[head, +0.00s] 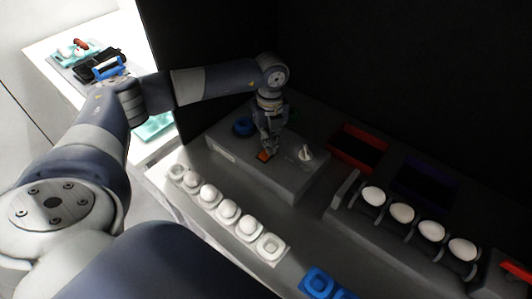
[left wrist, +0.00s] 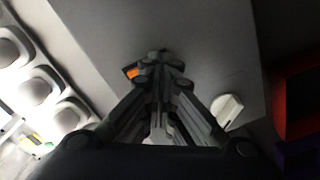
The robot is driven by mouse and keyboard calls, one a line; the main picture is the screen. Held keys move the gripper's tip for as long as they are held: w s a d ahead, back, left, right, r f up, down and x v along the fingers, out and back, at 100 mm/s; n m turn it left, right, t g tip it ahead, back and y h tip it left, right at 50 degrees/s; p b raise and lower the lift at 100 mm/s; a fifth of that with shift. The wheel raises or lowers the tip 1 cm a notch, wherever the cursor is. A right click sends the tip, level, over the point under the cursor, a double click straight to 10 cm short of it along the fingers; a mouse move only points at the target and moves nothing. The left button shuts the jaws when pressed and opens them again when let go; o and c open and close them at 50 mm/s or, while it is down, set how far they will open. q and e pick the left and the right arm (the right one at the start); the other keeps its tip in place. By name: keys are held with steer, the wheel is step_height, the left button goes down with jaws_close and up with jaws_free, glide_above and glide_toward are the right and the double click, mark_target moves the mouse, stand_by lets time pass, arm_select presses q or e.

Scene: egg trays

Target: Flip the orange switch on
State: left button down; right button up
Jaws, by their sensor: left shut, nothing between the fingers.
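The orange switch (head: 264,156) sits on top of the grey control box (head: 226,152). In the left wrist view, a small orange part of the switch (left wrist: 132,72) shows just left of my fingertips; the rest is hidden behind them. My left gripper (head: 269,152) is shut and empty, pointing down at the switch. In the left wrist view its fingertips (left wrist: 160,58) meet beside the orange part; I cannot tell whether they touch it. My right gripper is not in view.
A white knob (head: 306,153) stands on the box right of the switch, and a blue button (head: 243,126) is behind. White egg cups (head: 270,246) line the front. A roller rack (head: 345,190) with white eggs (head: 402,212) and a red bin (head: 345,150) are right.

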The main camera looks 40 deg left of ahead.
arm_select(q)
steer(key=shift+f, duration=0.35)
steer(key=shift+s, duration=0.1)
steer(key=shift+r+p, duration=0.65)
steer(key=shift+r, duration=0.55)
steer(key=shift+r+p, duration=1.5)
steer(key=shift+r, duration=0.85)
steer(key=shift+f, duration=0.15)
